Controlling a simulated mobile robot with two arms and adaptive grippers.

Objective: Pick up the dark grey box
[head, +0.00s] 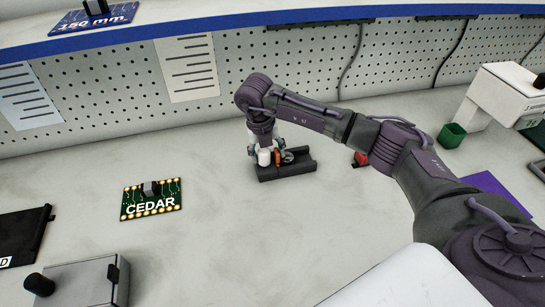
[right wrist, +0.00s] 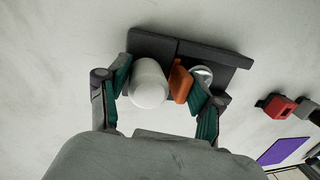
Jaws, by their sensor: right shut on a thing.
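The dark grey box (head: 298,169) is a low, open holder on the bench in the middle of the head view; it also shows in the right wrist view (right wrist: 152,44). A white cylinder (right wrist: 149,84), an orange plate (right wrist: 180,82) and a silvery round piece (right wrist: 202,75) sit at it. My right gripper (head: 267,153) is down at the box's left part. In the right wrist view its teal-padded fingers (right wrist: 160,88) stand either side of the cylinder and plate. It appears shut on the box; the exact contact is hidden. My left gripper is out of view.
A red item (head: 361,159) lies right of the box, with a green bin (head: 452,135) and purple sheet (head: 490,187) beyond. A green CEDAR board (head: 152,206) lies left. A pegboard (head: 220,75) and blue-edged shelf (head: 200,41) stand behind. The bench between board and box is clear.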

